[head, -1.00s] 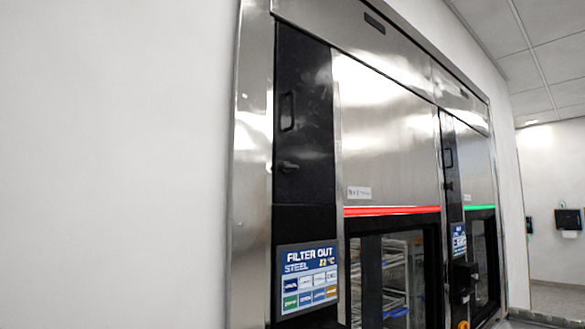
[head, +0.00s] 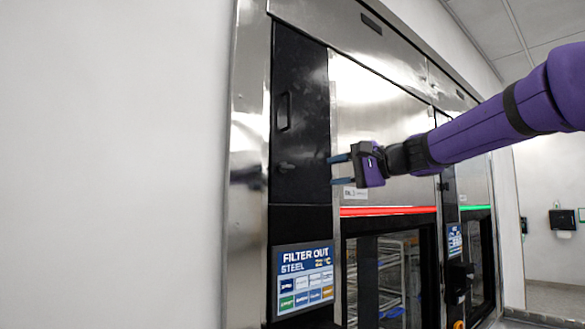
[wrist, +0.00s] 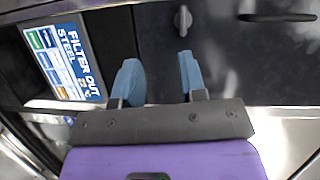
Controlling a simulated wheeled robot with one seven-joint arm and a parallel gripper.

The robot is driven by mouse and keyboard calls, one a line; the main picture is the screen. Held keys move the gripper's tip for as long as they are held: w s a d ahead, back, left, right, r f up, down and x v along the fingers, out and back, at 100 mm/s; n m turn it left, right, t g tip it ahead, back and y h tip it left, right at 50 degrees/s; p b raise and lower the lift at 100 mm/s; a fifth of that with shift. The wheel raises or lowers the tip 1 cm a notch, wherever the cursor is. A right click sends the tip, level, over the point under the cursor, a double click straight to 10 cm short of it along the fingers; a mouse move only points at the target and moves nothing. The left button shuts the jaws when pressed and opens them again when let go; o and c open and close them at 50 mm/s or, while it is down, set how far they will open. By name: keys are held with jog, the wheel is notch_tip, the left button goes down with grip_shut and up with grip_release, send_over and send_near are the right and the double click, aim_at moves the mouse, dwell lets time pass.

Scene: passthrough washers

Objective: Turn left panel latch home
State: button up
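The left panel (head: 300,75) is a tall black door at the left of the machine. Its latch (head: 285,166) is a small dark knob below the panel's handle (head: 284,111). In the wrist view the latch (wrist: 183,18) shows as a grey grip lying crosswise to the long handle (wrist: 278,17). My gripper (head: 333,170) is open and empty, with blue fingers apart, to the right of the latch in the head view. In the wrist view the fingertips (wrist: 158,61) are short of the latch, which lies ahead near the right finger. Nothing touches the latch.
A control screen (head: 304,278) reading "FILTER OUT STEEL" sits below the panel. A steel door with a red light bar (head: 388,211) is right of it. A second unit with a green bar (head: 475,207) stands farther right. A plain wall fills the left.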

aim_at(290, 167)
jog(key=shift+y, duration=0.6)
jog(key=w+a, duration=0.2)
jog(key=a, duration=0.1)
jog(key=w+a+r, duration=0.1)
jog(key=w+a, duration=0.2)
jog(key=a, duration=0.1)
jog(key=w+a+r, duration=0.1)
jog(key=w+a, duration=0.1)
jog(key=a, duration=0.1)
jog(key=shift+w+a, duration=0.15)
jog(key=shift+w, duration=0.1)
grip_shut()
